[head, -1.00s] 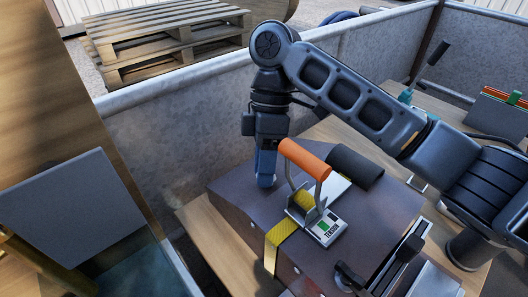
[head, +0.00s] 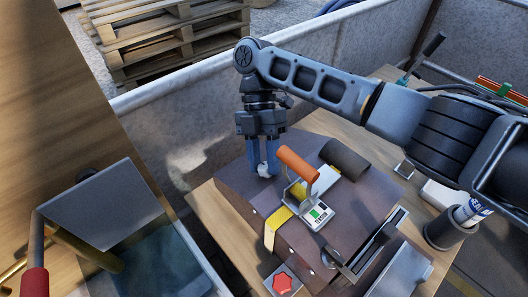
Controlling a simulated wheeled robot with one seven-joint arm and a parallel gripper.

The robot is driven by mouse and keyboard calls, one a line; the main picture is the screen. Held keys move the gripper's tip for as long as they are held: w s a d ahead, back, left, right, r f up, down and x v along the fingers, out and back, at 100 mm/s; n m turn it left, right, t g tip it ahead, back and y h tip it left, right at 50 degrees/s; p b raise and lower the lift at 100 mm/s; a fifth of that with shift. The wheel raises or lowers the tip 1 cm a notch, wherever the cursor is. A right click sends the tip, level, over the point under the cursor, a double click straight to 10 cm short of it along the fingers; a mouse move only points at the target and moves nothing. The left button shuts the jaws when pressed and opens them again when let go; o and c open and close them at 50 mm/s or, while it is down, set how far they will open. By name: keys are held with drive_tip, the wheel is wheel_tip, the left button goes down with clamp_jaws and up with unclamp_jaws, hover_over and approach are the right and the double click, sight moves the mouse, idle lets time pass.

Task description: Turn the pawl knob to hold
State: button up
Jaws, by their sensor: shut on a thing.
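My gripper (head: 262,172) points straight down at the far left part of the brown box's sloped top. Its two blue fingers are shut on a small pale piece, which looks like the pawl knob (head: 262,169); the fingers hide most of it. Just right of the fingers is a ratchet with an orange handle (head: 297,164) and a yellow strap (head: 276,224). A label plate (head: 319,213) with a green patch lies in front of the handle; its lettering is too small to read.
The brown box (head: 303,245) stands on a wooden bench. A dark roll (head: 344,158) lies behind the handle. A red star-shaped knob (head: 282,282) sits at the front, with a black lever (head: 370,250) to its right. A grey metal wall (head: 180,125) runs behind.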

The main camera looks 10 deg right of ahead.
drive_tip(key=shift+n+h+p, duration=0.3)
drive_tip(key=shift+n, duration=0.6)
drive_tip(key=o, duration=1)
drive_tip(key=shift+o, duration=0.2)
drive_tip(key=v, duration=0.8)
drive_tip(key=shift+b, duration=0.4)
drive_tip(key=shift+w+f, duration=0.15)
drive_tip(key=shift+f, duration=0.1)
